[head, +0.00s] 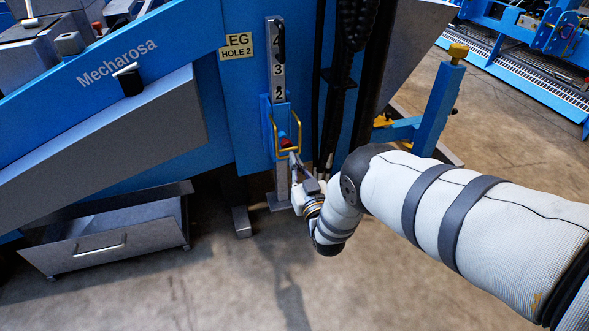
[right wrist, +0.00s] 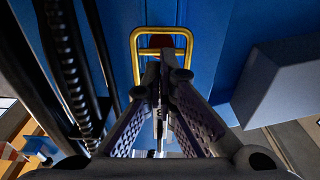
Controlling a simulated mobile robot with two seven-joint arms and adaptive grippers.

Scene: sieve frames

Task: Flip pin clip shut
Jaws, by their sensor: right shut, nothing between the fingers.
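The pin clip is a yellow wire loop (head: 271,135) on the blue sleeve of the numbered leg. A red pin head (head: 286,143) shows inside the loop's lower part. In the right wrist view the yellow loop (right wrist: 188,45) surrounds the red pin head (right wrist: 160,40), just beyond my fingertips. My right gripper (head: 294,160) is shut and empty, right at the lower end of the loop; its fingers (right wrist: 163,76) come together in front of the pin. I cannot tell whether the fingertips touch the loop or the pin. My left gripper is out of view.
The leg (head: 278,65) carries numbers and stands on a foot plate by the blue machine. A yellow sign (head: 237,46) reads LEG HOLE 2. Black hoses (head: 347,80) hang close to the right. A grey drawer (head: 85,250) is open at lower left. Floor in front is clear.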

